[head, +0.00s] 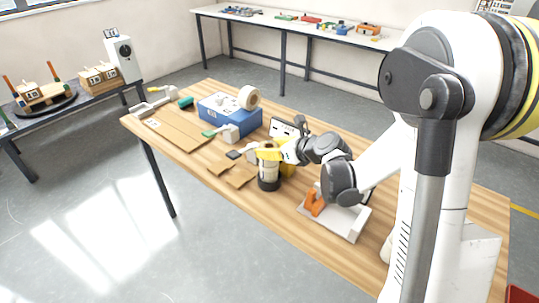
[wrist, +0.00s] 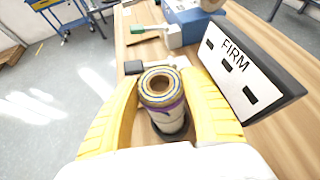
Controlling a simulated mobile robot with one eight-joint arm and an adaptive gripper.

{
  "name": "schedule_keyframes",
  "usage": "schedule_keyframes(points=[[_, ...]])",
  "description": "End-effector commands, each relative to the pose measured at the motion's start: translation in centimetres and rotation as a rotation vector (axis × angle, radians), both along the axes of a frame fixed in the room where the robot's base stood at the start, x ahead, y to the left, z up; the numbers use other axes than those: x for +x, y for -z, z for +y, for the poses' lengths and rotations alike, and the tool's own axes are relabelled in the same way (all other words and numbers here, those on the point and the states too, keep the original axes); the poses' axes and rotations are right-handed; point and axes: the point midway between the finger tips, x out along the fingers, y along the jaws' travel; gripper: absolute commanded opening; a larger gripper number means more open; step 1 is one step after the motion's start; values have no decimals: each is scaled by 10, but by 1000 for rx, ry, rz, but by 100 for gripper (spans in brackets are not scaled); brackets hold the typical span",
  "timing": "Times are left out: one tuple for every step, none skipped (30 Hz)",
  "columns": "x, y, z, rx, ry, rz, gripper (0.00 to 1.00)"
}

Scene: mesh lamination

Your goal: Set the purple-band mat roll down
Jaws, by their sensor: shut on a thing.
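The purple-band mat roll (wrist: 165,110) is an upright pale cylinder with a hollow brown core and a purple band near its top. In the wrist view it stands between the two yellow fingers of my gripper (wrist: 163,105), which is shut on it. In the head view my gripper (head: 268,153) is around the roll's upper part, and the pale roll (head: 268,170) shows below it. A dark round base (head: 268,184) is at the roll's lower end, over the wooden table (head: 285,200). I cannot tell whether the roll bears on that base.
A black-framed "FIRM" sign (wrist: 243,68) stands close to the right of my gripper. A blue box (head: 228,114) with a tape roll (head: 249,97) on it is behind. Brown sheets (head: 178,130) lie left. A white tray with an orange piece (head: 315,203) is right.

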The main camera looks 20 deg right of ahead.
Motion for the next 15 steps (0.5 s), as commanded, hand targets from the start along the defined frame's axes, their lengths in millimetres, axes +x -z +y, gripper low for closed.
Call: schedule_keyframes(points=[[0,12,0,0,0,0,11],[0,15,0,0,0,0,11],[0,17,0,0,0,0,11],[0,17,0,0,0,0,11],[0,16,0,0,0,0,11],[0,15,0,0,0,0,11],[0,15,0,0,0,0,11],[0,14,0,0,0,0,11],[0,14,0,0,0,0,11],[0,15,0,0,0,0,11],[0,16,0,0,0,0,11],[0,17,0,0,0,0,11],[0,19,0,0,0,0,11],[0,20,0,0,0,0,11],[0,18,0,0,0,0,64]])
